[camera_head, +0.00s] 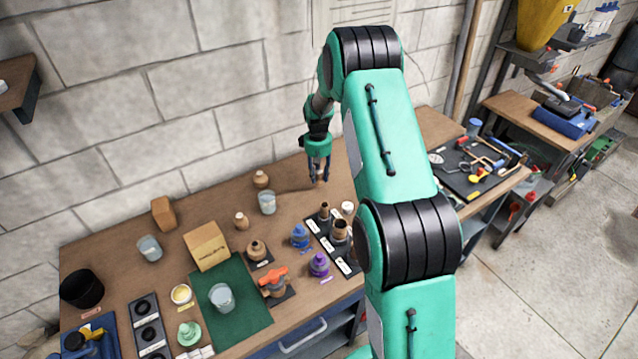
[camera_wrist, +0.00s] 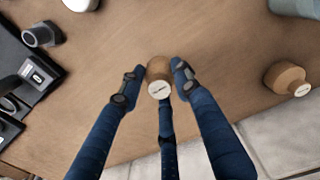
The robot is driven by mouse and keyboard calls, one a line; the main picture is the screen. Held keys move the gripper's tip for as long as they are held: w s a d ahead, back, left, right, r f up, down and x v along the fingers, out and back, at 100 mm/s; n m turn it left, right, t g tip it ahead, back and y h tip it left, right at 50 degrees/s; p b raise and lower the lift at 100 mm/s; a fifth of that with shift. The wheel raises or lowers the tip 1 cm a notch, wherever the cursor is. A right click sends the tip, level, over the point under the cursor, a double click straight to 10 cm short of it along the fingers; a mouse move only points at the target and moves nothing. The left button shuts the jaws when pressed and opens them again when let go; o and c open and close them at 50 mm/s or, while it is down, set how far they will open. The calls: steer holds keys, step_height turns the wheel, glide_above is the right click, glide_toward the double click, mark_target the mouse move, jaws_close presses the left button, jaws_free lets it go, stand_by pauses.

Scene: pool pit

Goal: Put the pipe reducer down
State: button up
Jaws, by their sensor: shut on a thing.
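My gripper (camera_head: 319,172) is over the back part of the wooden workbench, near the wall. In the wrist view its blue fingers (camera_wrist: 157,80) close around a small brown piece with a round white label, which I take to be the pipe reducer (camera_wrist: 158,88). The label's writing is too small to read. In the head view the reducer (camera_head: 320,178) is mostly hidden between the fingers. It is close to the bench top; I cannot tell whether it touches. A similar brown fitting (camera_wrist: 285,77) stands apart at the right of the wrist view.
A black tray (camera_head: 345,262) with several fittings lies in front of the gripper. A clear cup (camera_head: 267,203) and small brown fittings (camera_head: 261,180) stand to the left. A green mat (camera_head: 255,312) lies further left. Bare bench top (camera_wrist: 100,110) surrounds the held piece.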

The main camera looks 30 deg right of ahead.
mark_target(318, 172)
steer(key=shift+f, duration=0.2)
steer(key=shift+f, duration=1.85)
steer(key=shift+f, duration=0.15)
steer(key=o, duration=1.2)
step_height(318, 172, up, 12)
steer(key=shift+a+r+p, duration=0.1)
steer(key=shift+a+p, duration=0.05)
steer(key=shift+p, duration=0.15)
